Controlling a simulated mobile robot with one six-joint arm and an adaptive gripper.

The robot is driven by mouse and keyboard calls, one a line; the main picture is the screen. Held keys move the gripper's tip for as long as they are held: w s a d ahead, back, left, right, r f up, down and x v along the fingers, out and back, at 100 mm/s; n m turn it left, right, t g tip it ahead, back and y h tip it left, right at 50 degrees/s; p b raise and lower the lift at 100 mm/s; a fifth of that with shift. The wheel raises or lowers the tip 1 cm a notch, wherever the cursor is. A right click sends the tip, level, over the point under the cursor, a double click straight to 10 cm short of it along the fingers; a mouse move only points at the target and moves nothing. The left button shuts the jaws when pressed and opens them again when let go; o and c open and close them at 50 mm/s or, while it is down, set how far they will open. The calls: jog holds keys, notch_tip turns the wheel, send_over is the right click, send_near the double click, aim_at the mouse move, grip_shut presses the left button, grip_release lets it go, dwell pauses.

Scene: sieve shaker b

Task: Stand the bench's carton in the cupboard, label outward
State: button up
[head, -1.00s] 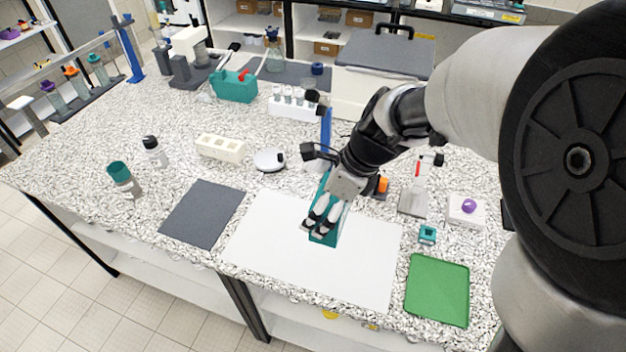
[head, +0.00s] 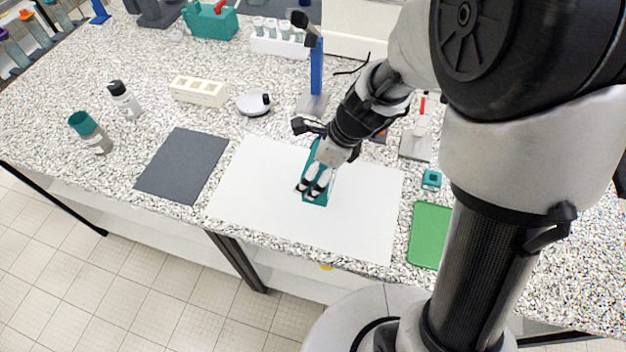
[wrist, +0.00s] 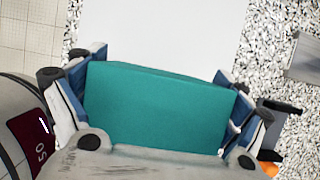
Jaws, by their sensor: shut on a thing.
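A teal carton (head: 318,196) is on or just above the white mat (head: 250,205) on the bench. In the wrist view the carton (wrist: 155,105) fills the space between the two fingers, with a plain teal face showing and no label visible. My gripper (head: 314,188) is shut on the carton, one finger on each side. I cannot tell whether the carton touches the mat. I cannot make out the cupboard in the current views.
A dark grey mat (head: 182,165) lies left of the white mat, and a green tray (head: 430,235) lies right. A blue stand (head: 317,75), a white rack (head: 198,91), a white round device (head: 254,103) and two bottles stand around. Open floor lies in front.

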jog(key=shift+w+f+b, duration=0.1)
jog(key=shift+f+b, duration=1.1)
jog(key=shift+f, duration=1.1)
jog(key=shift+f, duration=0.15)
jog(key=o, duration=0.9)
